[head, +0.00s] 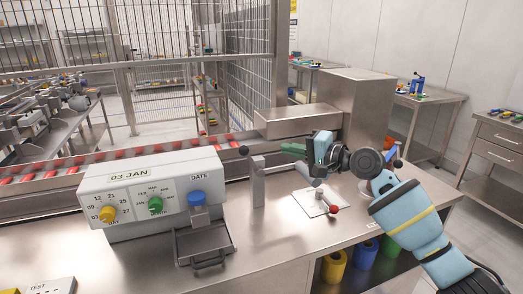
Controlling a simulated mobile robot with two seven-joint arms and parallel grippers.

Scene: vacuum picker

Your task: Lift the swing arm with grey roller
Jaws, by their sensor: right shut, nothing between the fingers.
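A grey metal post (258,182) stands on the bench right of the date box, with a dark ball knob (244,150) at its upper left. A metal swing arm (285,169) runs right from the post, below my right gripper. A grey cylindrical end (314,182) shows above a small white plate; I cannot tell if it is the roller. A red-balled lever (333,209) lies at this plate. Contact with the arm cannot be told. My left gripper is out of view.
A white date box (150,190) with coloured knobs and a metal tray (205,243) stand at left. A conveyor (120,160) with red pieces runs behind. Metal housings (355,105) stand behind my right arm. The front middle of the bench is clear.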

